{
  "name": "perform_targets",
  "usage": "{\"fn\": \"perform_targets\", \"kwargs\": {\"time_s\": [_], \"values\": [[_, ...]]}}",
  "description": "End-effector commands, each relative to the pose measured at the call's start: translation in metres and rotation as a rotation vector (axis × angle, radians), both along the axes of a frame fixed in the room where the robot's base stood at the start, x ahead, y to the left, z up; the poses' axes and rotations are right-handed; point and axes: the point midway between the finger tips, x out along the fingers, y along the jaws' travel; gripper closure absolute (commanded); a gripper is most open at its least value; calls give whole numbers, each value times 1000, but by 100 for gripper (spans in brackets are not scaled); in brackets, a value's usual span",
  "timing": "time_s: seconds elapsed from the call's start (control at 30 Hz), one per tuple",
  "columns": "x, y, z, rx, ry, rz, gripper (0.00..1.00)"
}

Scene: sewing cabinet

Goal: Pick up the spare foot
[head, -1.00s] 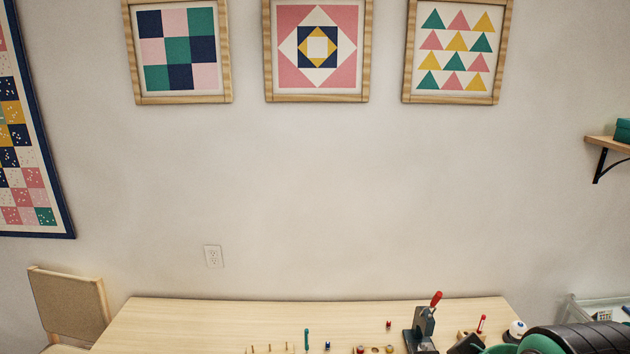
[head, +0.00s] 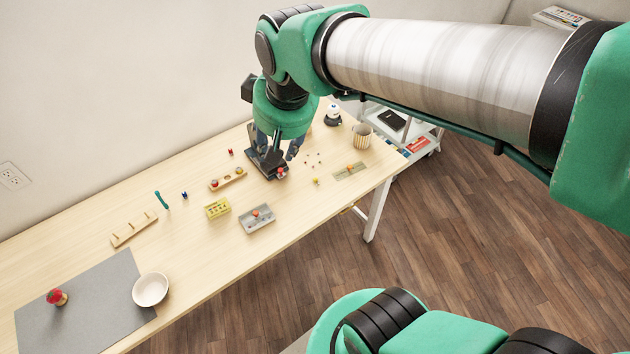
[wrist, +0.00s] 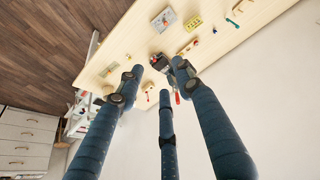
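I cannot tell which small item is the spare foot. My gripper (head: 282,150) hangs over the far part of the table, above the dark hand press (head: 268,165) and partly hiding it. In the wrist view my gripper (wrist: 157,88) has three dark blue fingers spread apart, with nothing held between them. The dark press (wrist: 160,62) and its red handle lie beyond the fingertips, partly covered. A grey tray (head: 246,222) with a red-topped item stands nearer the table's front edge. A wooden block (head: 228,181) with small round pieces sits left of the press.
On the table (head: 205,270) stand a yellow block (head: 217,209), a pegged rack (head: 133,231), a white bowl (head: 150,290), a grey mat (head: 95,310), a striped cup (head: 362,137) and a flat plate with an orange knob (head: 350,171). Several tiny pieces lie right of the press.

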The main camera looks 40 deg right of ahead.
Motion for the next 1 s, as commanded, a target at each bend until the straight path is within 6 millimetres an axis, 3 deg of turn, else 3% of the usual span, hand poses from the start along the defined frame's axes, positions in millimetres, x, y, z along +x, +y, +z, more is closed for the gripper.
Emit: {"fn": "perform_targets", "kwargs": {"time_s": [0.1, 0.47, 0.77, 1.0], "values": [[29, -16, -13, -4, 36, -10, 64], [107, -72, -69, -9, 134, -30, 64], [159, -128, -137, -2, 215, -44, 64], [189, -175, -206, 11, 277, -54, 64]]}}
